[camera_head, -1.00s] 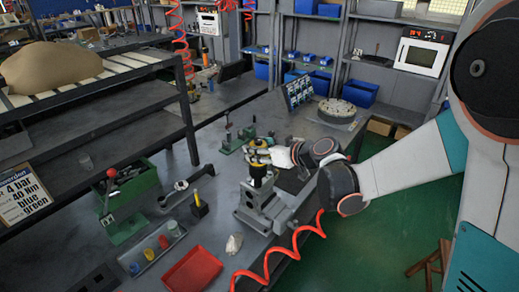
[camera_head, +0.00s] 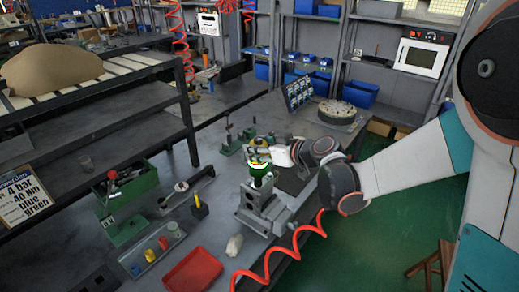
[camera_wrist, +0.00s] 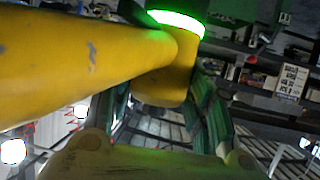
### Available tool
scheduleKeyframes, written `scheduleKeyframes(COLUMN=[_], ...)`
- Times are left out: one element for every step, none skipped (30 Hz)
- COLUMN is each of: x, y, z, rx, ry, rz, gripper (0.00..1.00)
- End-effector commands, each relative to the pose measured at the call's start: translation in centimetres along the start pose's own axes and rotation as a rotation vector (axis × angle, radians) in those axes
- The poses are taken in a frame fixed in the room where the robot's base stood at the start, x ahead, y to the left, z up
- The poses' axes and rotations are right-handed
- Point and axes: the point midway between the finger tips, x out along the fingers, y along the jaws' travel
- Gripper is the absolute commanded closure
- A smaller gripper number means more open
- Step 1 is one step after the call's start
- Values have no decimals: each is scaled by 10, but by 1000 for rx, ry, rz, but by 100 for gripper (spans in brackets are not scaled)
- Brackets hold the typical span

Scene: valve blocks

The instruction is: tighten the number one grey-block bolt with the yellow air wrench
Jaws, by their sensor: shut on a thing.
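The yellow air wrench (camera_head: 260,178) stands upright over the grey block (camera_head: 262,214) on the bench, its lower end at the block's top. My gripper (camera_head: 258,154) is shut on the wrench from above and the right. A ring on the wrench glows green; the ring (camera_wrist: 178,22) also shows in the wrist view. There the wrench's yellow body (camera_wrist: 85,62) fills the upper left. The bolt and any number on the block are hidden or too small to read. I cannot tell whether the wrench is seated on the bolt.
A red tray (camera_head: 193,270), a tray of coloured cups (camera_head: 152,252), a small yellow-and-black object (camera_head: 199,207) and a green toolbox (camera_head: 127,190) lie left of the block. A coiled red hose (camera_head: 285,254) runs along the bench front. A sign (camera_head: 25,200) reads 4 bar, 40 Nm, blue, green.

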Motion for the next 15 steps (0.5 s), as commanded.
scheduleKeyframes(x=[0,-1,-1,-1,-2,-2,-3,-4,-6,-7,-8,-9,-10,-12,-13], y=[0,0,0,0,0,0,0,0,0,0,0,0,0,0,0], z=[-2,-2,-3,-4,-5,-7,-8,-11,-14,-16,-19,-23,-25,-28,-31], rx=[1,1,1,1,1,1,1,1,1,1,1,1,1,1,1], ry=[2,2,2,2,2,2,2,2,2,2,2,2,2,2,2], rz=[1,0,0,0,0,0,0,0,0,0,0,0,0,0,0], gripper=[98,98,98,98,98,98,98,98,98,98,98,98,98,98,98])
